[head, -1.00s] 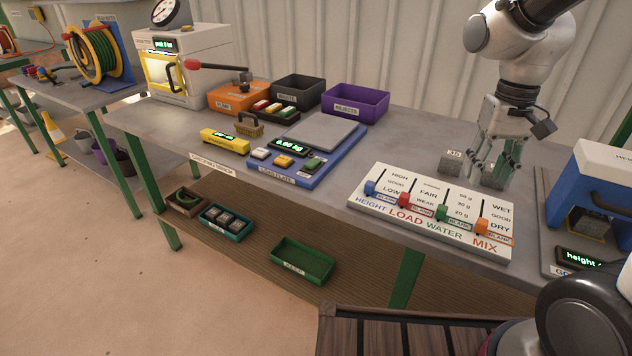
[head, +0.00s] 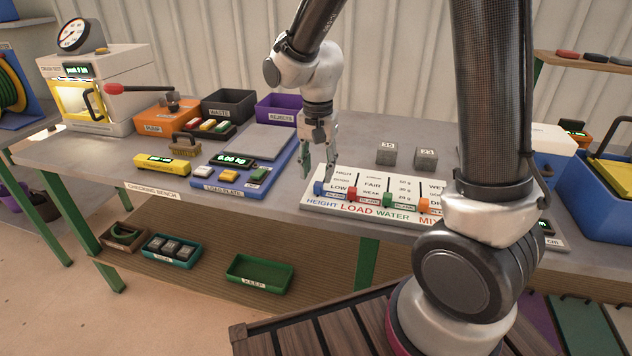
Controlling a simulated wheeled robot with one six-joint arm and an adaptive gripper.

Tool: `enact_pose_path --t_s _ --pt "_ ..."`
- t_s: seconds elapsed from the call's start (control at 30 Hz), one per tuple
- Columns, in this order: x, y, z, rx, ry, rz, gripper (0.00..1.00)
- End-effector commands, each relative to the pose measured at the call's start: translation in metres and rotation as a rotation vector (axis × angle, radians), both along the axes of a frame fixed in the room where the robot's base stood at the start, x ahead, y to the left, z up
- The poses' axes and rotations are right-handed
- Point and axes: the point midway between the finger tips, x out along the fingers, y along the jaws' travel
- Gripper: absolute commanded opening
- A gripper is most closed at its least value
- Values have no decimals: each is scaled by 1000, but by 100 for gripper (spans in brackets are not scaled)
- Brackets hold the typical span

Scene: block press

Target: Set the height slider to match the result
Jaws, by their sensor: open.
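The white slider board (head: 345,211) lies near the bench's front edge, with HEIGHT, LOAD, WATER and MIX columns. The blue height slider (head: 320,188) sits at the low end of its track, just below LOW. The red load slider (head: 352,196), green water slider (head: 387,200) and orange mix slider (head: 424,205) sit at the same end, by their BLANK labels. My gripper (head: 319,176) points down, open and empty, at the blue slider. Its fingertips appear to either side of the knob; I cannot tell whether they touch it. The height readout is hidden by my arm.
Two grey cubes marked 35 (head: 386,156) and 23 (head: 426,159) stand behind the board. The blue load plate (head: 240,186) and a yellow gauge (head: 162,164) lie to the left. A purple rejects bin (head: 278,108) stands behind. My arm blocks the bench's right part.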

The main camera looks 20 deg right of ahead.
Motion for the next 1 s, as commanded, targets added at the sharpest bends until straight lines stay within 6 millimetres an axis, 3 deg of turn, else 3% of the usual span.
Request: enact_pose_path --t_s 0.23,0.6,0.83,1.0 --pt "-1 0 -36 -1 3 1 41" --pt "0 0 -44 0 0 2 41" --pt "0 0 -43 0 0 2 0" --pt "0 0 -43 0 0 2 0"
